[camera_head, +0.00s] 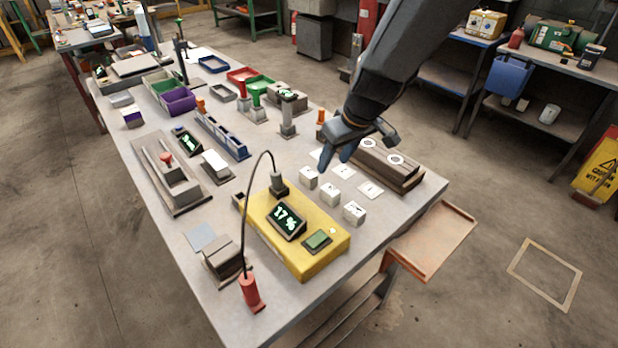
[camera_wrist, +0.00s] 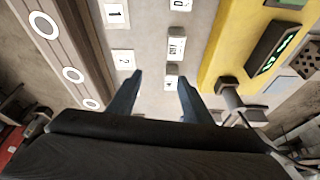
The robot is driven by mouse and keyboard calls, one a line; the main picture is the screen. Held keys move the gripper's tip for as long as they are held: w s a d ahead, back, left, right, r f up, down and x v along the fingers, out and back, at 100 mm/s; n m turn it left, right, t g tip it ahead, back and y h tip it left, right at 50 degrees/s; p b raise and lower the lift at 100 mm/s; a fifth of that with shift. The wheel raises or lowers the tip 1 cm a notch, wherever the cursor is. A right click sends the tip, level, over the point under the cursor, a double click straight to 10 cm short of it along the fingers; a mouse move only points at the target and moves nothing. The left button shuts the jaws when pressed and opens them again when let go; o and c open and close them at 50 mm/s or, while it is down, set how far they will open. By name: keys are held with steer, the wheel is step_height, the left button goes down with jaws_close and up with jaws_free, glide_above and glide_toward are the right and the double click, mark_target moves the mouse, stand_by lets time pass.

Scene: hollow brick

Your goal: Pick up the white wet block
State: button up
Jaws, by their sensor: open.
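Three small white blocks stand in a row on the table between a yellow device and a wooden board: a near one (camera_head: 354,213), a middle one (camera_head: 330,195) and a far one (camera_head: 308,179). I cannot tell which is wet. In the wrist view they form a column: top block (camera_wrist: 180,5), middle block (camera_wrist: 177,46) and lowest block (camera_wrist: 172,70). My gripper (camera_head: 334,164) is open and empty, beside the far block in the head view. In the wrist view my gripper (camera_wrist: 161,76) has its fingertips on either side of the lowest block's lower end; its height is unclear.
White numbered cards (camera_head: 370,190) lie beside the blocks. The yellow device (camera_head: 320,258) reads 17 % and has a cabled probe (camera_head: 250,290). The wooden board (camera_head: 400,179) with white rings lies close to the gripper. A post (camera_head: 288,122) stands further back.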

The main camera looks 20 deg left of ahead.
steer(key=n, duration=0.1)
glide_toward(308, 173)
step_height(308, 173, down, 2)
steer(key=shift+w+a+p+x, duration=0.15)
steer(key=shift+p+x, duration=0.5)
steer(key=shift+x, duration=1.45)
steer(key=shift+w+a+p+x, duration=0.1)
steer(key=shift+p+x, duration=0.5)
steer(key=shift+x, duration=1.5)
steer(key=shift+r, duration=0.15)
steer(key=shift+c, duration=0.4)
steer(key=c, duration=1.1)
